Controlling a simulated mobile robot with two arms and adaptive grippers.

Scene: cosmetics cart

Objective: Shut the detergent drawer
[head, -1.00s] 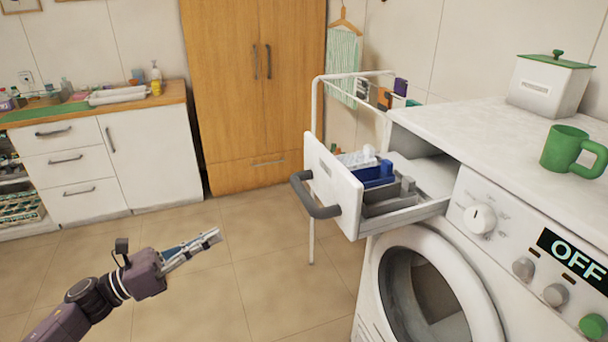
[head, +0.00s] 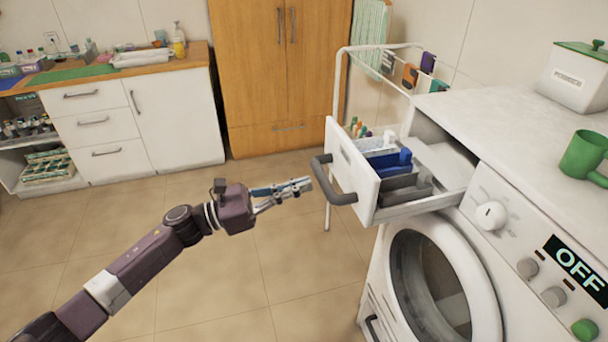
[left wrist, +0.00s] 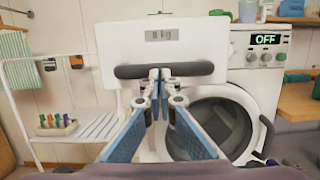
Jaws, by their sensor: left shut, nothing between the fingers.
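The detergent drawer (head: 352,172) sticks out open from the upper left of the white washing machine (head: 465,270). Its white front carries a dark grey bar handle (head: 330,182), and blue and grey compartments show inside. My left gripper (head: 308,185) is shut and empty, pointing at the drawer front just left of the handle. In the left wrist view the closed fingertips (left wrist: 160,75) overlap the handle (left wrist: 130,71) near its middle, below the "8 kg" label. I cannot tell if they touch it. My right gripper is not in view.
A white drying rack (head: 340,90) stands behind the drawer. A green mug (head: 582,155) and a white canister (head: 575,78) stand on the machine top. The round machine door (head: 430,280) is below the drawer. The floor at left is clear.

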